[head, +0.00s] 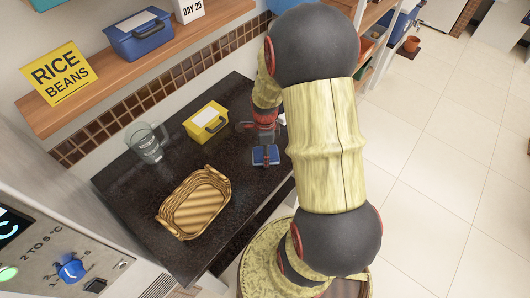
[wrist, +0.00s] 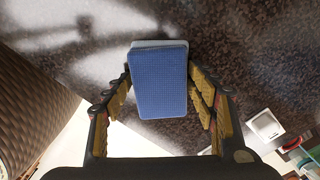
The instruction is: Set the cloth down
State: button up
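The cloth is a blue, flat, rectangular piece with a fine grid texture and a pale edge. In the head view the cloth (head: 265,156) hangs below my gripper (head: 265,143), over the dark counter (head: 225,225) near its front edge. In the wrist view the cloth (wrist: 158,85) sits between the two yellow-padded fingers of my gripper (wrist: 160,75), which close on its sides. The speckled counter (wrist: 225,60) lies beyond it. I cannot tell exactly how high the cloth is above the counter.
A wicker basket (head: 194,203) stands left of the gripper. A yellow box (head: 206,122) and a glass pitcher (head: 147,143) stand further back by the wall. A shelf (head: 140,75) overhangs the back. Dark counter is bare between the basket and the cloth.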

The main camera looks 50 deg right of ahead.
jog(key=shift+o, duration=1.1)
jog(key=shift+r, duration=0.1)
jog(key=w+a+r+n+t+p, duration=0.1)
jog(key=a+r+n, duration=0.2)
jog(key=r, duration=0.6)
jog(key=a+r+n+p, duration=0.1)
jog(key=a+r+n, duration=0.1)
jog(key=r, duration=0.8)
jog(key=s+a+r+n+t, duration=0.2)
jog(key=s+a+r+n, duration=0.2)
jog(key=a+r+n, duration=0.3)
jog(key=s+a+r+n+t, duration=0.2)
jog(key=s+a+r+n, duration=0.3)
jog(key=a+n, duration=0.5)
notch_tip(320, 180, up, 2)
jog(key=n, duration=0.4)
jog(key=shift+a+t, duration=0.3)
jog(key=shift+a, duration=0.1)
jog(key=shift+w, duration=0.1)
